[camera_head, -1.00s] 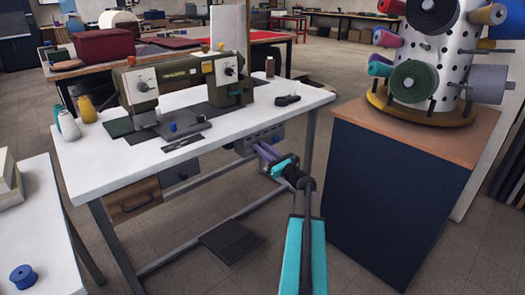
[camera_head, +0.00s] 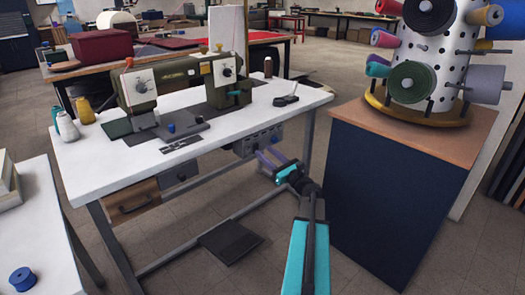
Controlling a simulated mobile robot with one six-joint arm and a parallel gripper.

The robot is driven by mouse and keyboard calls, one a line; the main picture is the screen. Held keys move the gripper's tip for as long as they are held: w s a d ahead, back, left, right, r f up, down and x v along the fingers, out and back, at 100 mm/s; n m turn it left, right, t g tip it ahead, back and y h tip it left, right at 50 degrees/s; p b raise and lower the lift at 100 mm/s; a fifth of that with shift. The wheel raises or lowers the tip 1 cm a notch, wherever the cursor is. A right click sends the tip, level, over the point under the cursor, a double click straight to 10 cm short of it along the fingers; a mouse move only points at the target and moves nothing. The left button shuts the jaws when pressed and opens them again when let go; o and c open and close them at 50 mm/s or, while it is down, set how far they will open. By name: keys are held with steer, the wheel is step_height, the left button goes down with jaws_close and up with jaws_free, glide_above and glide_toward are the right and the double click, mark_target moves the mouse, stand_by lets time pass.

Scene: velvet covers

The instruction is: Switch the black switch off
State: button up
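A grey control box (camera_head: 257,140) with a row of small controls is fixed under the front right edge of the white sewing table. The black switch cannot be told apart from the other small controls on this box at this size. My gripper (camera_head: 268,156) is just below and in front of the box in the picture. I cannot tell whether a fingertip touches the box.
A green sewing machine (camera_head: 180,85) stands on the white table (camera_head: 105,165). A dark blue cabinet (camera_head: 390,190) with a wooden top bearing a thread-spool stand (camera_head: 425,75) is close on the right. A dark foot pedal (camera_head: 230,241) lies on the floor below the table.

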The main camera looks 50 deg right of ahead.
steer(key=p+v, duration=0.1)
steer(key=v, duration=0.9)
steer(key=shift+s, duration=0.2)
